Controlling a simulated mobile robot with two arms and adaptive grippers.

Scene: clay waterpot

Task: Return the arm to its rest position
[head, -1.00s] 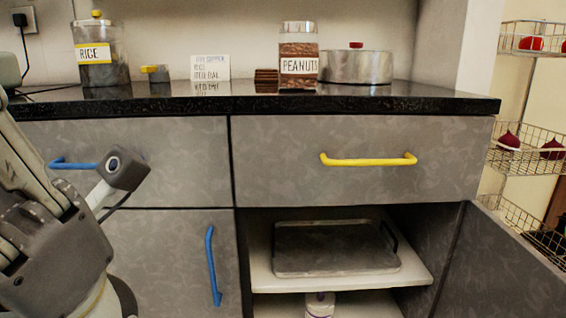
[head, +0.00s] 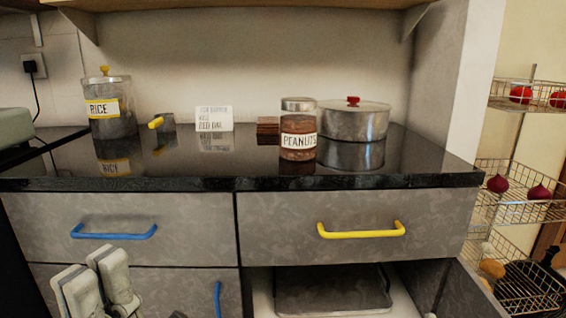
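My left gripper (head: 88,268) shows at the bottom left of the head view. Its two pale grey fingertips point up, side by side, below the blue drawer handle (head: 114,232). No object shows between them. The space between the fingers is too narrow at this angle to tell open from shut. The rest of the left arm is below the picture edge. My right gripper and arm are not in view.
The black counter (head: 215,182) holds a rice jar (head: 112,118), a peanuts jar (head: 298,140), and a lidded pot (head: 353,121). The yellow-handled drawer (head: 360,230) is shut. Wire baskets (head: 520,210) hang at right.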

